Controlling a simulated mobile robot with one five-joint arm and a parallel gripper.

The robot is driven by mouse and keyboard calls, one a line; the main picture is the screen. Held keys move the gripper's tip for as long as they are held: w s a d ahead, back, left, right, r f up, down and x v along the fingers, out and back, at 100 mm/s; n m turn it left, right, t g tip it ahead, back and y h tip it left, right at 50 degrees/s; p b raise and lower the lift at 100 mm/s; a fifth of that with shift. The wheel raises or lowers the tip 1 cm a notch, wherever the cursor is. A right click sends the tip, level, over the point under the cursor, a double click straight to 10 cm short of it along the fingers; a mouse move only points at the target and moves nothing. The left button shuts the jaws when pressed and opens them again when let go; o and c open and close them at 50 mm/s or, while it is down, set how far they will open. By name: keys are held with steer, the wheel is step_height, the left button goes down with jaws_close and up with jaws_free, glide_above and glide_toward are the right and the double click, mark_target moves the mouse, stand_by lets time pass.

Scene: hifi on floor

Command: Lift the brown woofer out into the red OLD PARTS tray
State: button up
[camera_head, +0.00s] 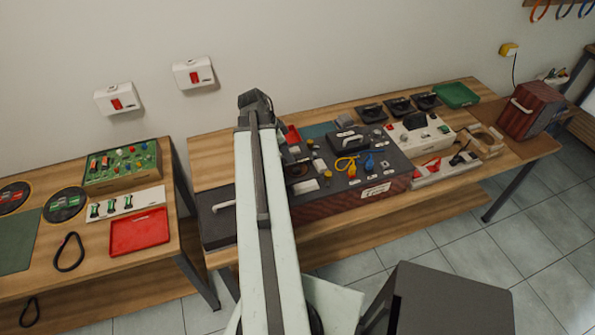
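I cannot pick out the brown woofer for certain. A dark round part (299,170) shows just right of my arm on the hifi unit (372,193), a long dark box with red-brown sides. My arm hides part of that area. A flat red tray (138,233) lies on the left table and looks empty; no lettering is readable. Another small red piece (293,134) shows beside my arm at the back of the right table. My arm reaches up over the right table to a dark joint at its far end. My gripper is hidden behind the arm.
Several dark driver-like parts (398,106) stand at the back near a green tray (457,95). A red-brown box with a handle (530,109) is at right. The left table (185,262) holds a green board (122,165) and black discs. A dark grey box (450,300) stands in front.

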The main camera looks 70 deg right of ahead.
mark_target(296, 162)
steer(key=shift+s+d, duration=0.2)
steer(key=shift+s, duration=0.2)
steer(key=shift+b+x, duration=1.25)
steer(key=shift+f, duration=0.15)
steer(key=b+x, duration=0.5)
steer(key=shift+w+d+f, duration=0.1)
steer(key=shift+d+f, duration=0.05)
steer(key=shift+r, duration=0.25)
jaws_close()
